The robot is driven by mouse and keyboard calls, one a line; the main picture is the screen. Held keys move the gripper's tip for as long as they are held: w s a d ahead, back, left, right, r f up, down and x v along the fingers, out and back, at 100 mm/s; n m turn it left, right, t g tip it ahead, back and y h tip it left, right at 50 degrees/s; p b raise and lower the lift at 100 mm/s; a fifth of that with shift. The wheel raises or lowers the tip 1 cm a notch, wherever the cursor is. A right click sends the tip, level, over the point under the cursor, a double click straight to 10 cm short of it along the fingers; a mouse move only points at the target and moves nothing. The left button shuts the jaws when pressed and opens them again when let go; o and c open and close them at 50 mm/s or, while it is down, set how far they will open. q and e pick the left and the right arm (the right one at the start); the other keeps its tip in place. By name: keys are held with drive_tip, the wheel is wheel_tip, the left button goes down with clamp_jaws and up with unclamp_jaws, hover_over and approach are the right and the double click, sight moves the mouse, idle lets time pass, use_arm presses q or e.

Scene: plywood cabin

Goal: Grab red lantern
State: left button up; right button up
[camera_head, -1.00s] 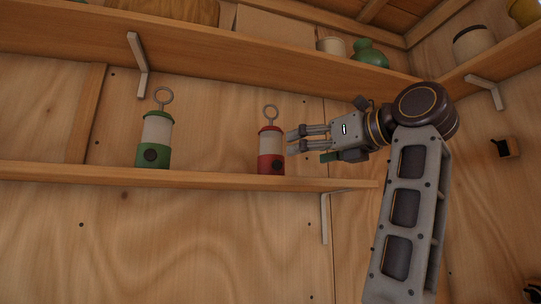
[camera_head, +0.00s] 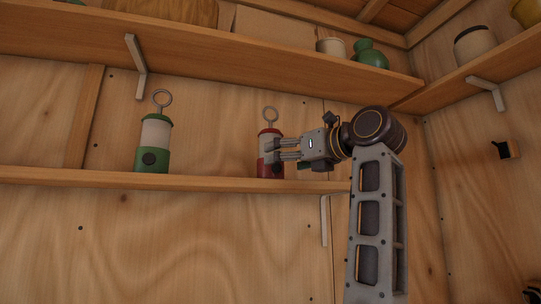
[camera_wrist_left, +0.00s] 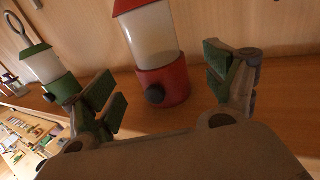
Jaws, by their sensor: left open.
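The red lantern (camera_head: 264,169) stands upright on the lower shelf, with a pale glass body and a ring handle on top. In the left wrist view the red lantern (camera_wrist_left: 163,84) stands ahead, between the two spread green-padded fingers, its dark knob facing me. My left gripper (camera_head: 277,150) is open at the lantern's right side in the head view, its fingertips overlapping the lantern's body. In the wrist view the gripper (camera_wrist_left: 165,90) shows a gap between each finger and the lantern. Contact is not visible. My right gripper is not in view.
A green lantern (camera_head: 153,157) stands on the same lower shelf (camera_head: 60,176), left of the red one; the shelf between them is clear. An upper shelf (camera_head: 230,53) overhead holds a green vase (camera_head: 370,55) and a pale cup (camera_head: 331,46). A bracket (camera_head: 325,220) supports the lower shelf.

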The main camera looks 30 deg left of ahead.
use_arm(q)
drive_tip(key=shift+w+a, duration=0.15)
drive_tip(key=shift+a, duration=0.4)
drive_tip(key=shift+p+x, duration=0.7)
drive_tip(key=shift+x, duration=0.55)
drive_tip(key=shift+p+x, duration=0.35)
drive_tip(key=shift+x, duration=1)
drive_tip(key=shift+c, duration=0.3)
drive_tip(key=shift+r, duration=0.1)
drive_tip(key=c, duration=1.2)
drive_tip(key=shift+c, duration=0.2)
